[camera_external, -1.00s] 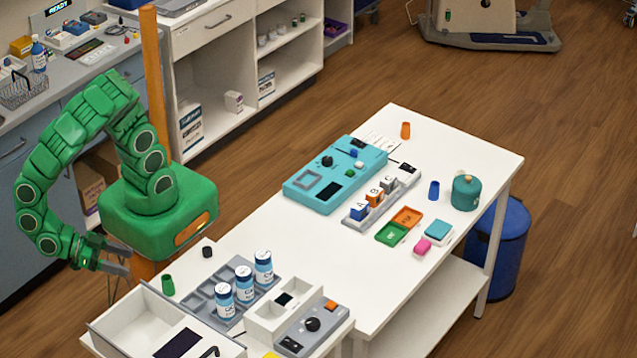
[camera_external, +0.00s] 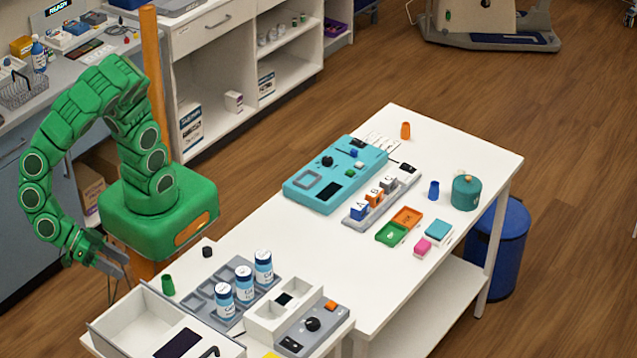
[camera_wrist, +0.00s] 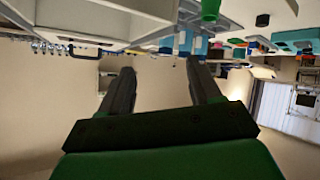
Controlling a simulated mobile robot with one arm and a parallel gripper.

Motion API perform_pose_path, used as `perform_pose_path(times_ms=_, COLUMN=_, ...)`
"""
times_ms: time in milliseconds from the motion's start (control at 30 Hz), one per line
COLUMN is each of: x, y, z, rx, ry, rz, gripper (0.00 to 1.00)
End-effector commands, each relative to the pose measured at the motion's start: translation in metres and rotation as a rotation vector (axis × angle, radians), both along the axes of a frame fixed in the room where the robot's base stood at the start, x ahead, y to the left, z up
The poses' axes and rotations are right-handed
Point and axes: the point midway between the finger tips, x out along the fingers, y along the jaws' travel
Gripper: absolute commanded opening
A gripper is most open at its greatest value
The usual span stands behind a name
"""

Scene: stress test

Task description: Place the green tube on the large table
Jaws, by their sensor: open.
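The green tube (camera_external: 168,285) stands on the smaller front table, between the white open drawer box and the grey bottle tray. It also shows at the top of the wrist view (camera_wrist: 210,10). My gripper (camera_external: 124,262) is open and empty, to the left of the tube and apart from it, beyond the table's left edge. In the wrist view its two dark fingers (camera_wrist: 160,80) are spread with nothing between them. The large white table (camera_external: 440,146) extends to the right, with bare surface around its middle.
The grey tray (camera_external: 197,301) holds several white-and-blue bottles (camera_external: 245,283). A black cap (camera_external: 207,252) is behind the tube. The white drawer box (camera_external: 130,319) is in front. A teal panel (camera_external: 301,192), green and orange trays, a blue tube (camera_external: 433,190) and a teal pot (camera_external: 466,193) occupy the large table.

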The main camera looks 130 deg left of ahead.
Motion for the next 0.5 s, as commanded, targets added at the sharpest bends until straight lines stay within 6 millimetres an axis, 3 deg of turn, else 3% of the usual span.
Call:
perform_pose_path(times_ms=267, x=0.055, y=-0.052, z=0.025, rx=-0.280, ry=-0.024, rz=-0.090, gripper=0.63)
perform_pose_path(times_ms=500, x=0.101, y=-0.101, z=0.066, rx=-0.505, ry=-0.049, rz=-0.240, gripper=0.63)
